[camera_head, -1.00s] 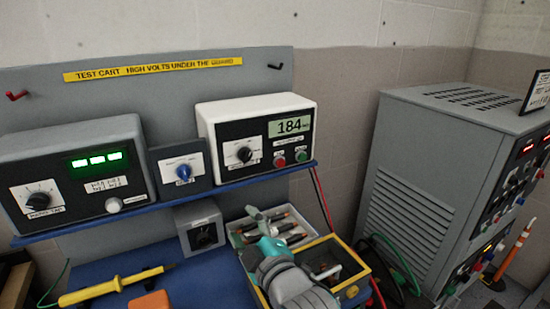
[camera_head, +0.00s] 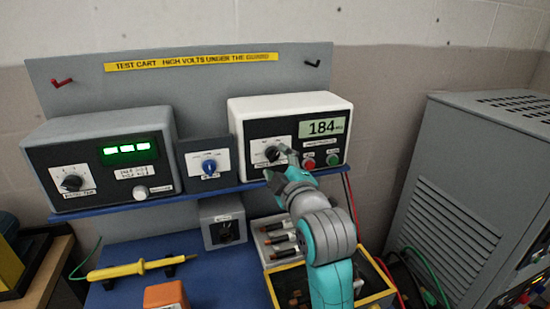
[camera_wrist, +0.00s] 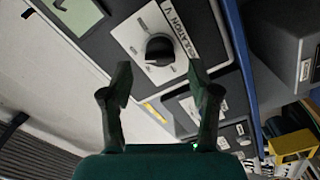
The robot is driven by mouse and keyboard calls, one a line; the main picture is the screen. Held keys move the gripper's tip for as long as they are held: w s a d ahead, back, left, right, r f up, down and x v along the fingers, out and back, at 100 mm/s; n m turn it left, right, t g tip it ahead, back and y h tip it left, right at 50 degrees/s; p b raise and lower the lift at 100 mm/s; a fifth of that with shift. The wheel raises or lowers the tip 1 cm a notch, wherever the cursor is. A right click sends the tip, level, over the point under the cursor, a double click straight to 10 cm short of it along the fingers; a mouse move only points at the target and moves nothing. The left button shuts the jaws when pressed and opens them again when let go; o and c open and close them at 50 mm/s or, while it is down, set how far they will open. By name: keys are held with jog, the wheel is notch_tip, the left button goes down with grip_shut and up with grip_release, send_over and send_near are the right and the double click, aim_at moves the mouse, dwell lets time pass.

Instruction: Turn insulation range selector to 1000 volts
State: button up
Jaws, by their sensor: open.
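The insulation range selector (camera_head: 272,153) is a black knob on a white plate, on the dark front of the white meter (camera_head: 290,103) that reads 184. In the wrist view the knob (camera_wrist: 160,49) is beside a label that partly reads "ULATION V". Its exact setting is too small to read. My gripper (camera_head: 280,164) is in front of the meter, near the knob and partly overlapping its plate. In the wrist view my gripper (camera_wrist: 160,77) has its two fingers apart with nothing between them, and the knob appears just beyond the fingertips.
A blue-knob box (camera_head: 207,164) and a grey unit (camera_head: 100,125) with a green display stand left on the blue shelf. A tray of probes (camera_head: 262,232) and a yellow-rimmed crate (camera_head: 378,297) lie below.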

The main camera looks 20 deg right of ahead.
aim_at(275, 156)
jog(key=shift+w, duration=1.55)
jog(key=c, duration=1.2)
jog(key=shift+o, duration=0.2)
jog(key=shift+m, duration=0.4)
jog(key=m, duration=1.1)
jog(key=shift+d, duration=0.15)
